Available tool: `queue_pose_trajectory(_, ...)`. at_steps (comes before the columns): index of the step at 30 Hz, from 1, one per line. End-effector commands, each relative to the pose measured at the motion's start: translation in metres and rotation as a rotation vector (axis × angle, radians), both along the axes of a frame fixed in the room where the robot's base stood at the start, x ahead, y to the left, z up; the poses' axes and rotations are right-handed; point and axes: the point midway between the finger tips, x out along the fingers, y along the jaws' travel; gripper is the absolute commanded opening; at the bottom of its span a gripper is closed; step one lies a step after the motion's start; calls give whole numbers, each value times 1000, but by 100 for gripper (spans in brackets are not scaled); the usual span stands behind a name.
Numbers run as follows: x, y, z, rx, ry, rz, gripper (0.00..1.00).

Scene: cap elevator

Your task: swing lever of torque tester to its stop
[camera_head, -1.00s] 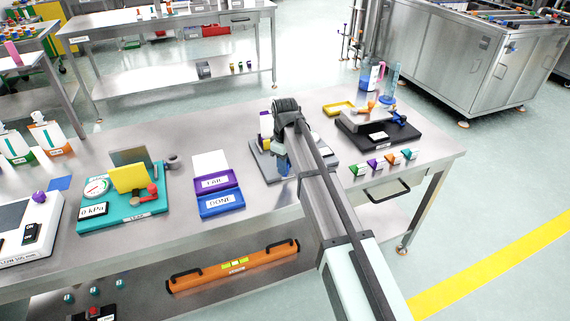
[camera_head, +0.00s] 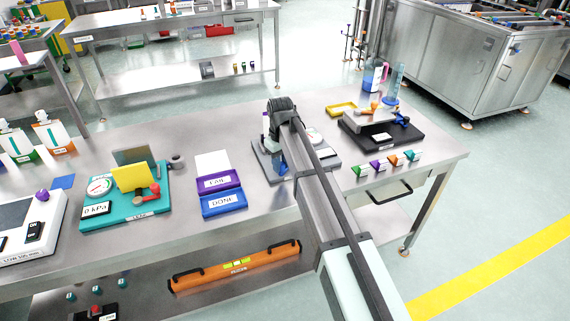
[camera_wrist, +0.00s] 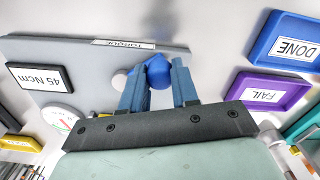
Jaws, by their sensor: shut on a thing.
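The torque tester (camera_wrist: 75,53) is a grey plate with a dark-edged display reading 45 Ncm (camera_wrist: 39,77), a nameplate on its edge, and a round white dial (camera_wrist: 58,118) partly cut off by my gripper body. Its lever shows as a rounded blue grip (camera_wrist: 157,70) beside a pale round part. My gripper (camera_wrist: 160,75) has its two blue fingers on either side of this grip and is shut on it. In the head view the tester (camera_head: 268,174) stands mid-bench, largely hidden behind my arm. The lever's stop cannot be made out.
A purple FAIL tray (camera_head: 221,183) and a blue DONE tray (camera_head: 222,204) sit left of the tester. A teal leak-test fixture (camera_head: 128,208) is farther left.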

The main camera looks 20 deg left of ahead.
Motion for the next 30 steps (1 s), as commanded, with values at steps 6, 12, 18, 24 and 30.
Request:
queue_pose_trajectory(6,4,15,0,-1,-1,-204,0)
queue_pose_trajectory(12,8,25,1,-1,-1,-382,0)
queue_pose_trajectory(18,13,33,1,-1,-1,-527,0)
queue_pose_trajectory(24,17,38,1,1,0,-628,0)
queue_pose_trajectory(30,19,40,0,1,0,-681,0)
